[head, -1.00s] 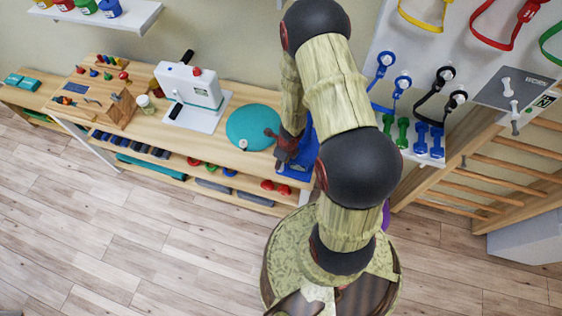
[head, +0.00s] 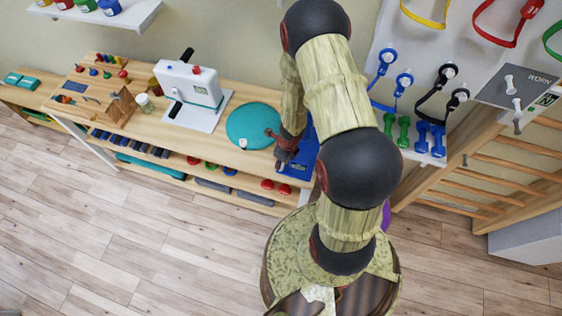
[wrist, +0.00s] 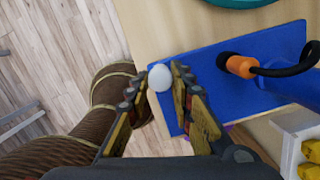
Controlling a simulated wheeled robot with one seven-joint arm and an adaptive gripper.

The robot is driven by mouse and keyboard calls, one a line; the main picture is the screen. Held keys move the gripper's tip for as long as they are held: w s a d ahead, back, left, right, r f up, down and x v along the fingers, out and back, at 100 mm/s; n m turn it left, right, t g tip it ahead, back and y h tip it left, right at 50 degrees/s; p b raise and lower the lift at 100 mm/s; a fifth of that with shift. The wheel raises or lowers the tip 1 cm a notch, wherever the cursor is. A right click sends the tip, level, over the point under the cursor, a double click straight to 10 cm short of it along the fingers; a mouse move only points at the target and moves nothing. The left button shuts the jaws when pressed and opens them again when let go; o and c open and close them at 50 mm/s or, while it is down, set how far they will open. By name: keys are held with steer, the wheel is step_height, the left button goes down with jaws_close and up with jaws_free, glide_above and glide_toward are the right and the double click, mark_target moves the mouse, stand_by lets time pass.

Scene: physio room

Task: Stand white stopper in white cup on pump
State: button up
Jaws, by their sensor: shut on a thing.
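My gripper (wrist: 156,82) is shut on a small rounded white thing, which looks like the white stopper (wrist: 160,77), between its fingertips in the wrist view. It is over the left end of the pump's blue base (wrist: 205,62); I cannot tell the height or whether it touches. The pump (wrist: 290,75) has an orange fitting and a black hose at the right. In the head view my gripper (head: 283,158) is by the blue base (head: 301,160), mostly hidden by my arm. I cannot make out a white cup on the pump; the held thing may cover it.
A teal disc (head: 253,125) lies on the wooden bench left of the pump, with a small white piece (head: 243,143) at its front edge. A white machine (head: 188,86) stands further left. Yellow-and-white things (wrist: 300,145) are at the wrist view's lower right.

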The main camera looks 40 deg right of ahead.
steer(key=shift+s+f+b, duration=0.25)
steer(key=shift+f+b, duration=0.05)
steer(key=shift+f, duration=0.1)
steer(key=o, duration=0.5)
steer(key=shift+a, duration=0.1)
steer(key=shift+o, duration=1.2)
steer(key=shift+w+f, duration=0.1)
steer(key=shift+o, duration=1.4)
steer(key=shift+r, duration=0.2)
steer(key=shift+w+r+p, duration=0.1)
steer(key=shift+r+p, duration=3.15)
steer(key=shift+r, duration=0.3)
